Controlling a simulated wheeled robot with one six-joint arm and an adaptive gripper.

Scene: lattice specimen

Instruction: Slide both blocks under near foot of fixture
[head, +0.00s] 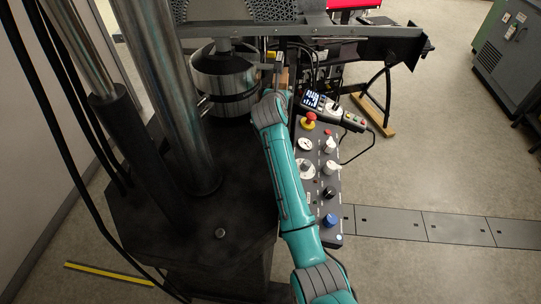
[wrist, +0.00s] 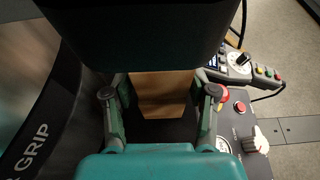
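A light wooden block (wrist: 162,92) shows between the fingers of my gripper (wrist: 160,93) in the wrist view. The fingers stand on either side of it, but a large dark form at the top hides their ends, so contact is unclear. In the head view a small brown block (head: 284,78) shows beyond the end of my teal arm, beside the metal drum. My gripper is small and partly lost against the dark machine there. I cannot make out a second separate block. The fixture's near foot is not clearly identifiable.
A metal drum (head: 224,76) stands close on the left, with a thick column before it. A control panel (head: 318,180) with knobs and a red stop button (head: 310,118) lies right of my arm. A pendant (head: 333,108) with a cable sits at its top. Open floor lies farther right.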

